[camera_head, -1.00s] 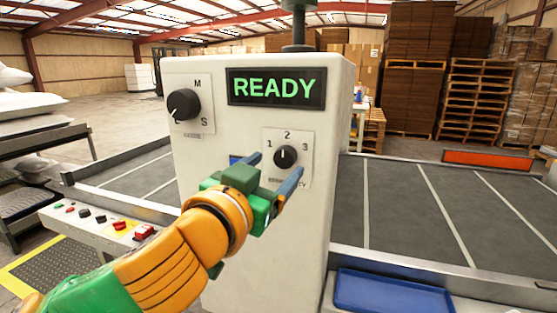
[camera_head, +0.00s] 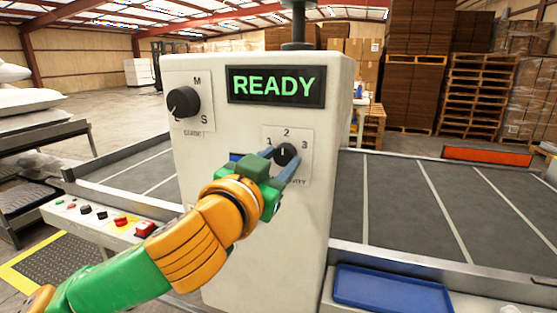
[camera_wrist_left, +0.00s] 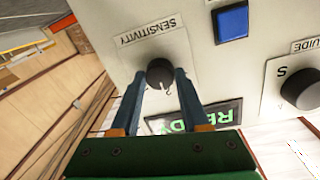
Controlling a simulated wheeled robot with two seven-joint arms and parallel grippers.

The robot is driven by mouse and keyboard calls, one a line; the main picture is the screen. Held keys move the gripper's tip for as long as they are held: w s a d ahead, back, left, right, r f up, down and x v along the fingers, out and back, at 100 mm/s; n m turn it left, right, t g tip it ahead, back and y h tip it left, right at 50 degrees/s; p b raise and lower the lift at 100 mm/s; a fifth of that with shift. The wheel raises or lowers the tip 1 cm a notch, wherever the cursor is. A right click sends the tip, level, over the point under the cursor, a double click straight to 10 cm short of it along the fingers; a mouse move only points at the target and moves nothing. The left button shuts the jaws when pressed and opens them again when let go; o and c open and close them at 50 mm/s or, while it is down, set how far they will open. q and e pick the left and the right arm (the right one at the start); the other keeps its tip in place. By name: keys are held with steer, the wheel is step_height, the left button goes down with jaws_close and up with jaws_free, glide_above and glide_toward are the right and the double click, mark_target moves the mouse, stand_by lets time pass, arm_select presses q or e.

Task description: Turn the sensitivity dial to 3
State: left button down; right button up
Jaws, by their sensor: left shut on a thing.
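The sensitivity dial (camera_head: 285,153) is a small black knob on a white plate marked 1, 2 and 3, on the front of the cream machine housing (camera_head: 300,230). Its white pointer is mostly hidden in the head view, so I cannot tell its setting for certain. My left gripper (camera_head: 280,157) is shut on the dial, with one blue finger on each side of it. In the left wrist view the dial (camera_wrist_left: 159,72) sits between the tips of the left gripper (camera_wrist_left: 160,82), below the word SENSITIVITY. My right gripper is not in view.
A READY display (camera_head: 276,87) is above the dial. A larger black guide or element dial (camera_head: 183,102), marked M and S, is at upper left. A blue button (camera_wrist_left: 231,22) sits near the sensitivity plate. A blue tray (camera_head: 390,289) and conveyor (camera_head: 400,205) lie at right.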

arm_select(q)
steer(key=m+p, duration=0.3)
steer(key=m, duration=0.3)
steer(key=shift+r+p, duration=0.2)
steer(key=shift+p, duration=0.15)
steer(key=m+p, duration=0.2)
steer(key=m, duration=0.1)
steer(key=shift+m, duration=0.4)
steer(key=shift+f+m+p, duration=0.1)
steer(key=shift+m+p, duration=0.4)
steer(key=shift+m, duration=0.2)
steer(key=shift+c, duration=2)
jaws_free()
steer(key=shift+s, duration=0.1)
steer(key=b+v, duration=0.1)
steer(key=v, duration=0.6)
